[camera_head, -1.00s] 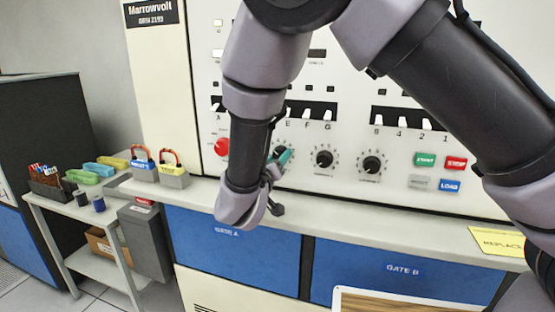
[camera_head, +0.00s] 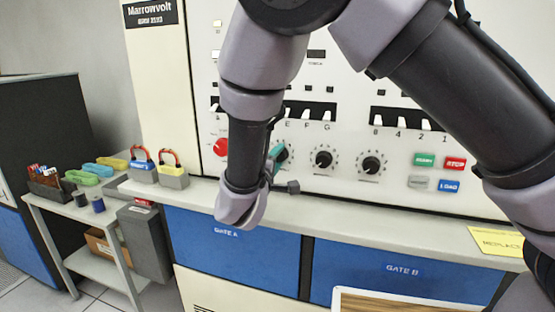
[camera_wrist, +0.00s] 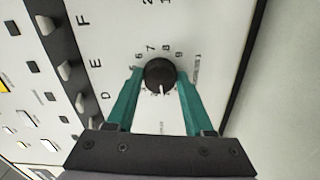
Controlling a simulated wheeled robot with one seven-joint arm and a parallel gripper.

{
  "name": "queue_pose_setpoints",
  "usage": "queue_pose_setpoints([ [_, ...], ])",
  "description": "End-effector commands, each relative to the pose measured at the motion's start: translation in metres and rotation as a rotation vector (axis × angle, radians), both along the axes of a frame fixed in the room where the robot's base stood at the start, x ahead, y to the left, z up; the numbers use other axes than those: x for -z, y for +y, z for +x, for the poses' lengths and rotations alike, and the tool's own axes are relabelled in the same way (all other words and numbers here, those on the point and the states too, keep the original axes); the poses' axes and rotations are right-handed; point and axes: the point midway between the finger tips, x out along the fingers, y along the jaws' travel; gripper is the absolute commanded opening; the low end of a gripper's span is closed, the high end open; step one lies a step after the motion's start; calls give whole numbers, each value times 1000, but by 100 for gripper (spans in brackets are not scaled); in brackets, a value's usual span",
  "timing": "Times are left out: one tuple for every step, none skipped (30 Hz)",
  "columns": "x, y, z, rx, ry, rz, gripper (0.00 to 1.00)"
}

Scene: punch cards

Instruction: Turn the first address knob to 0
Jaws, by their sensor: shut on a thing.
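The first address knob (camera_head: 283,153) is the leftmost of the black dial knobs on the white panel, partly hidden behind my arm in the head view. In the wrist view the round black knob (camera_wrist: 160,73) sits between the teal fingers of my gripper (camera_wrist: 160,78), one on each side. My gripper is shut on it. The knob's white pointer mark faces the bottom of the wrist picture, toward my palm. Digits 6 to 9 show around its upper side; the lower digits are too small to read. In the head view a teal finger of my gripper (camera_head: 276,152) shows beside the knob.
Two more black knobs, a middle one (camera_head: 323,158) and a right one (camera_head: 371,165), are to the right. A red knob (camera_head: 221,147) is to the left. White toggle switches (camera_head: 402,121) line the panel above. A grey ledge (camera_head: 350,210) runs below.

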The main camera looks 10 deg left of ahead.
Motion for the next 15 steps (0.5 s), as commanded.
queue_pose_setpoints([
  [0,1,0,-2,3,-42,0],
  [0,1,0,-2,5,-70,0],
  [0,1,0,-2,8,-108,0],
  [-1,1,0,-2,10,-136,0],
  [-1,1,0,-2,12,-165,0],
  [-1,1,-1,-2,15,-201,0],
  [-1,1,-1,-2,17,-229,0],
  [-1,1,-1,-2,19,-256,0],
  [-1,1,-1,-2,22,-292,0],
  [-1,1,-1,-2,24,-318,0],
  [-1,1,0,-2,26,-344,0],
  [-1,1,0,-2,30,-377,0],
  [-1,1,0,-2,31,-400,0],
  [-1,1,0,-2,33,-422,0],
  [-1,1,0,-2,35,-451,0],
])
